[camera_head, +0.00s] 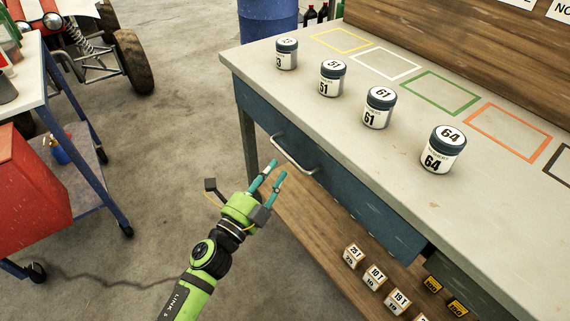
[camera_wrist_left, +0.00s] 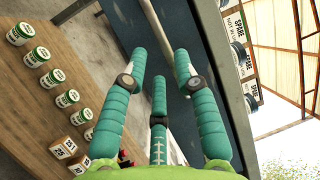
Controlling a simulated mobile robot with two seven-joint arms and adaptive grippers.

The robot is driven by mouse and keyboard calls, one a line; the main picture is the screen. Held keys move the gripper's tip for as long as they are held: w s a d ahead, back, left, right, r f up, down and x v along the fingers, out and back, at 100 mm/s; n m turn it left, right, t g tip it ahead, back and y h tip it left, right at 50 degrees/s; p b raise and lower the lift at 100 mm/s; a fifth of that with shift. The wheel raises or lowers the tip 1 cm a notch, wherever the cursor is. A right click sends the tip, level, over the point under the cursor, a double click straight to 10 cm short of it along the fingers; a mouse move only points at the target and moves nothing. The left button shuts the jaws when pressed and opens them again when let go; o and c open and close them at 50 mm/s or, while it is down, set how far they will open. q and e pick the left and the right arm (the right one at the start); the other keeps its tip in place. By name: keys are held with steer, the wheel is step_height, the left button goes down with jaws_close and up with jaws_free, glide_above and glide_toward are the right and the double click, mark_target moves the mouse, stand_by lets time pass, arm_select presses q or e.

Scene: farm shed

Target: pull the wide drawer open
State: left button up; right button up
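The wide drawer (camera_head: 325,160) is a blue front under the bench top, with a curved metal handle (camera_head: 294,155). It looks shut in the head view. My left gripper (camera_head: 275,173), green with teal fingers, is just in front of and below the handle, fingers pointing at it. Its fingers are apart and hold nothing. In the left wrist view the handle bar (camera_wrist_left: 152,22) runs beyond the fingertips of the gripper (camera_wrist_left: 161,68), roughly between them. Contact with the handle cannot be made out. My right gripper is not in view.
Several numbered jars (camera_head: 378,108) stand on the bench top (camera_head: 365,75). Numbered boxes (camera_head: 375,277) lie on the wooden shelf (camera_head: 315,235) below. A red cart (camera_head: 35,190) stands at the left. The floor (camera_head: 170,140) between is clear.

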mark_target(286, 152)
arm_select(q)
steer(key=x, duration=0.6)
steer(key=shift+w+d, duration=0.1)
steer(key=shift+d, duration=0.05)
jaws_close()
